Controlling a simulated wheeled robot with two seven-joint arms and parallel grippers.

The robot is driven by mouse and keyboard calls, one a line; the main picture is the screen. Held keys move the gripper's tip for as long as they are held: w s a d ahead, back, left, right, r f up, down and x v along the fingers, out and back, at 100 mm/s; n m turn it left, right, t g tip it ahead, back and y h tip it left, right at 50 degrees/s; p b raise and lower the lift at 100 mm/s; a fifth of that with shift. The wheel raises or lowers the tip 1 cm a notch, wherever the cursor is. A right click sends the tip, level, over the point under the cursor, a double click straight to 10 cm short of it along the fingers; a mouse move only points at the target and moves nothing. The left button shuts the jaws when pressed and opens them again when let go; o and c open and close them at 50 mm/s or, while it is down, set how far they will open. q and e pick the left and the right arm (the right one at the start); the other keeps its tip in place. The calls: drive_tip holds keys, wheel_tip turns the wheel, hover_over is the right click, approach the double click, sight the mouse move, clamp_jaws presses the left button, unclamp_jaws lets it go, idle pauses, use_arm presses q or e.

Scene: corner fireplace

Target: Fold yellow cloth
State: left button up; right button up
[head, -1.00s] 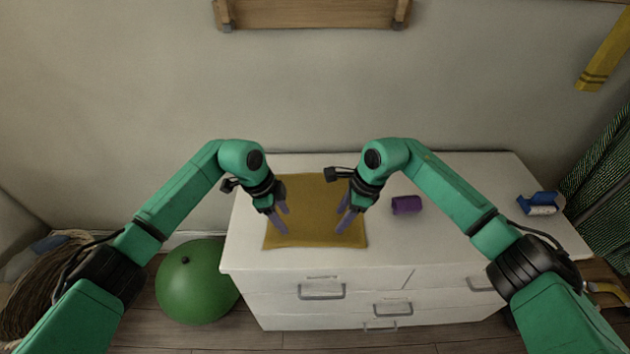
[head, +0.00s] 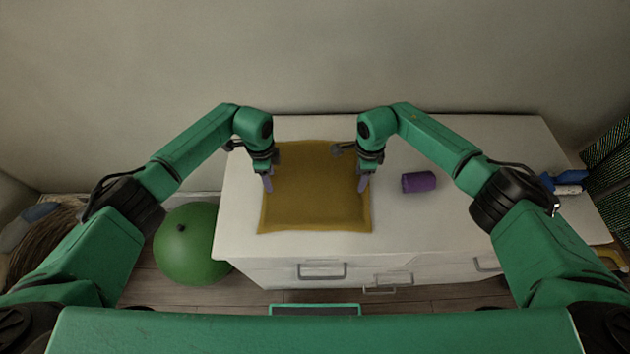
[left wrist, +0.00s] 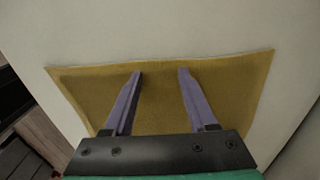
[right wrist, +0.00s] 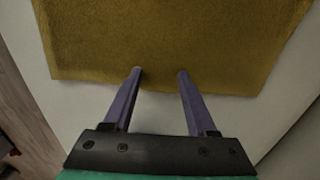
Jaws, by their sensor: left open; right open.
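The yellow cloth (head: 315,190) lies flat and spread out on the white dresser top. My left gripper (head: 268,184) is open over the cloth's left edge in the head view. In the left wrist view its two purple fingers (left wrist: 160,74) are apart with cloth (left wrist: 215,90) beneath and between them. My right gripper (head: 363,184) is open at the cloth's right edge. In the right wrist view its fingertips (right wrist: 160,72) overlap the near border of the cloth (right wrist: 170,40). Nothing is held in either gripper. Whether the fingertips touch the cloth I cannot tell.
A purple cylinder (head: 418,182) lies on the white dresser (head: 450,225) right of the cloth. A blue and white object (head: 563,182) is at the dresser's right end. A green ball (head: 190,243) sits on the floor at left. The dresser top between cylinder and front edge is clear.

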use_arm(q)
drive_tip(key=shift+s, duration=0.25)
use_arm(e)
drive_tip(key=shift+s, duration=0.25)
use_arm(q)
drive_tip(key=shift+f+b, duration=0.25)
drive_tip(key=shift+b, duration=0.2)
use_arm(e)
drive_tip(key=shift+f, duration=0.25)
use_arm(q)
drive_tip(key=shift+r, duration=0.15)
drive_tip(key=shift+c, duration=1.2)
use_arm(e)
drive_tip(key=shift+r, duration=0.2)
drive_tip(key=shift+c, duration=1.2)
use_arm(q)
clamp_jaws()
use_arm(e)
drive_tip(key=shift+f, duration=0.1)
clamp_jaws()
